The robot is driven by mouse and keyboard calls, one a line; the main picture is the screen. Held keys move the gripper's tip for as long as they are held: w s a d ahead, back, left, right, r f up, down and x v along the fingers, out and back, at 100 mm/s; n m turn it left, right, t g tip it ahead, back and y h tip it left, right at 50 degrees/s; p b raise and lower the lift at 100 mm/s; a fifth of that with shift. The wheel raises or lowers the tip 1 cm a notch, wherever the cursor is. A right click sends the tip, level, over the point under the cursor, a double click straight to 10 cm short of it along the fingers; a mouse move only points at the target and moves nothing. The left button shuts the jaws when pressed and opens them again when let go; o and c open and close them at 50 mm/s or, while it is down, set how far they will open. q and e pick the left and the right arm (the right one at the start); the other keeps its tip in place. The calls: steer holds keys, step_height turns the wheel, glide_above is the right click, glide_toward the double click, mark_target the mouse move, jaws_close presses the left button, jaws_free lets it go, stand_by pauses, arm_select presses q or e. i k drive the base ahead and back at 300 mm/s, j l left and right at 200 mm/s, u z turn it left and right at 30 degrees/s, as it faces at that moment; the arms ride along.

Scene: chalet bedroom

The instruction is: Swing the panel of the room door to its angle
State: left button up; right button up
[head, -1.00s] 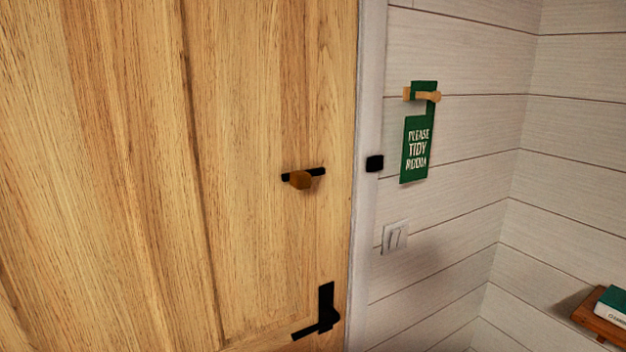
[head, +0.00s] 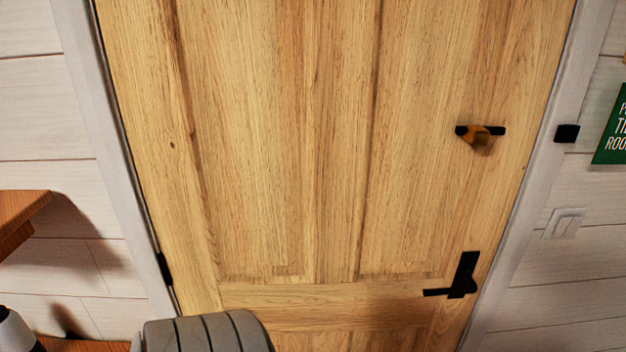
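The room door's wooden panel (head: 290,150) fills the middle of the head view and looks shut in its pale frame (head: 105,130). A black lever handle (head: 462,280) sits low on its right side, with the lever pointing left. Above it is a black bolt with a wooden knob (head: 480,133). A black catch (head: 567,133) is on the right frame post. A dark hinge (head: 164,268) shows at the panel's lower left edge. Neither gripper can be made out in the head view.
A wooden shelf (head: 20,215) juts out at the left, with another wooden surface (head: 85,345) below it. A light switch (head: 565,223) and part of a green sign (head: 612,130) are on the right wall. A grey ribbed rounded thing (head: 205,333) shows at the bottom.

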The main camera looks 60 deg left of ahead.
mark_target(303, 166)
steer(key=u, duration=1.95)
steer(key=i+j+z, duration=0.1)
steer(key=z, duration=0.35)
